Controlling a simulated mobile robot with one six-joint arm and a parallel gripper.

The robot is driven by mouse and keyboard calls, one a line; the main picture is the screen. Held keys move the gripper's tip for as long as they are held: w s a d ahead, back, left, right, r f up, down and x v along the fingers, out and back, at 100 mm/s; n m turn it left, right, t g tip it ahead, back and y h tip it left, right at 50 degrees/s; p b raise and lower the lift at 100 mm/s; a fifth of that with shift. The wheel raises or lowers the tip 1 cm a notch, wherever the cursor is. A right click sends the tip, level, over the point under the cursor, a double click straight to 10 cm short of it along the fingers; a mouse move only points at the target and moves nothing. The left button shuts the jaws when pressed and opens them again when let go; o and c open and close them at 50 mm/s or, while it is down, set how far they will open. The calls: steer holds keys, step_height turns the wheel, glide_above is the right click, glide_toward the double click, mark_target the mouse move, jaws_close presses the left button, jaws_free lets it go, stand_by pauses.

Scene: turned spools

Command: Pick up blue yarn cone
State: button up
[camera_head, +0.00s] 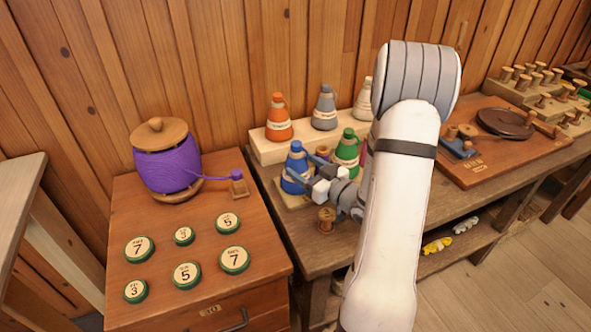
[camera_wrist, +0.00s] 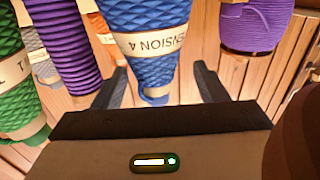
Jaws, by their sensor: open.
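The blue yarn cone (camera_head: 295,160) stands upright at the left end of the front wooden step in the head view. In the wrist view it shows upside down, a blue cone (camera_wrist: 150,65) with a pale label band, its narrow end toward my palm. My gripper (camera_head: 307,171) reaches in from the right at the cone. In the wrist view its two dark fingers (camera_wrist: 158,85) lie either side of the cone's narrow part, with a gap on each side. The jaws are open. Part of the cone is hidden behind a finger in the head view.
Orange (camera_head: 278,122) and grey (camera_head: 324,110) cones stand on the back step. A small wooden spool (camera_head: 326,219) sits in front. A purple yarn jar (camera_head: 168,165) stands left.

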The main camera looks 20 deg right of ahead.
mark_target(292, 156)
steer(key=x, duration=0.4)
steer(key=p+x, duration=0.1)
steer(key=x, duration=0.1)
steer(key=shift+w+d, duration=0.2)
steer(key=shift+d, duration=0.1)
steer(key=c, duration=1.1)
steer(key=shift+r, duration=0.1)
steer(key=shift+c, duration=0.3)
